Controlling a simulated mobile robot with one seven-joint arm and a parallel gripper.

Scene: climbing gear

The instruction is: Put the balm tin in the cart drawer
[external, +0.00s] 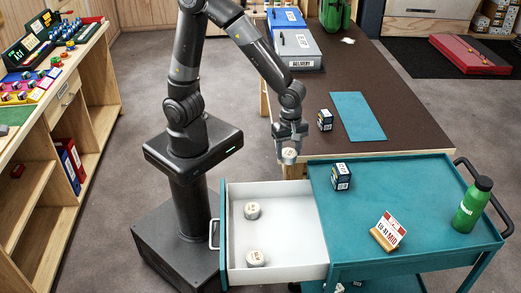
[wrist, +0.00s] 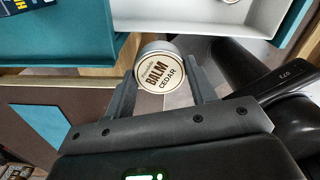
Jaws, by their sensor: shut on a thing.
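The balm tin (wrist: 161,73) is a small round tin with a cream lid reading BALM CEDAR. It is between my fingers in the wrist view and shows in the external view (external: 289,156). My gripper (external: 290,141) is shut on it and holds it in the air, just beyond the far edge of the drawer. The cart drawer (external: 285,233) is white inside and pulled out to the left of the teal cart (external: 400,170). Two similar round tins lie in it, one near the back (external: 252,210) and one near the front (external: 256,258).
On the cart top stand a dark box (external: 341,177), a small sign on a wooden base (external: 390,232) and a green bottle (external: 472,204). The brown table (external: 410,120) behind carries another dark box (external: 325,120) and a blue mat (external: 358,116). The drawer's right half is clear.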

